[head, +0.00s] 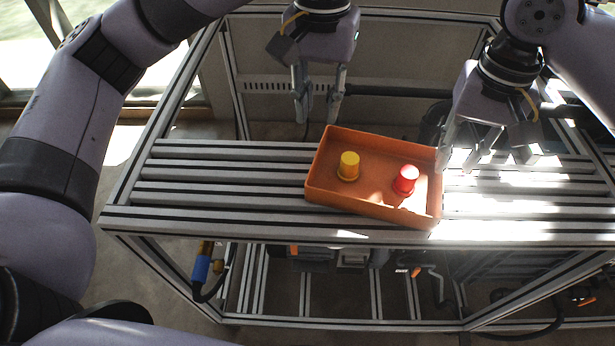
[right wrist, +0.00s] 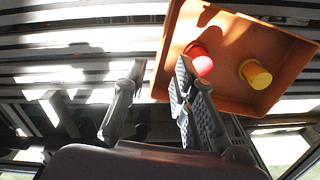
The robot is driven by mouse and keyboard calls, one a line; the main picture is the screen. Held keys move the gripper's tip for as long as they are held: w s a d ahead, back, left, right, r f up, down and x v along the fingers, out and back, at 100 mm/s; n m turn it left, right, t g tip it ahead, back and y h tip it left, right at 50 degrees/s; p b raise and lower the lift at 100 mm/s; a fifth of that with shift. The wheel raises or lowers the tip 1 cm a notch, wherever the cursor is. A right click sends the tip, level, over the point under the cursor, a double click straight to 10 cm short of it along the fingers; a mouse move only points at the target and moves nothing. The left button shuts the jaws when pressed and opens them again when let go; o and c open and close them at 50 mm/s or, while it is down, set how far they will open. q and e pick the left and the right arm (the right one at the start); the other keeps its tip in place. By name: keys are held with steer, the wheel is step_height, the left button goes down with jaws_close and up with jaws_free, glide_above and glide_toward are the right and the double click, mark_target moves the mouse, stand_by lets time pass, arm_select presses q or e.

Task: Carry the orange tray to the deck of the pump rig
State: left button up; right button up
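The orange tray (head: 375,206) sits slightly turned on the slatted metal deck (head: 215,190) of a frame. A yellow cylindrical piece (head: 348,164) and a red one (head: 405,180) stand inside it. My left gripper (head: 318,112) is open and empty, fingers down, behind the tray's far left part. My right gripper (head: 457,165) is open at the tray's right end; one finger overlaps the wall there. The right wrist view shows its two fingers (right wrist: 160,75) apart, with the tray (right wrist: 222,27) behind one finger. Whether the wall lies between them I cannot tell.
The deck is bare to the left of the tray and sunlit to its right. Below it are the frame's lower bars (head: 375,323), dark equipment and a hose with a blue sleeve (head: 201,268). Frame posts and a rear rail stand behind.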

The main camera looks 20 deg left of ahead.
steer(key=shift+r, duration=2.05)
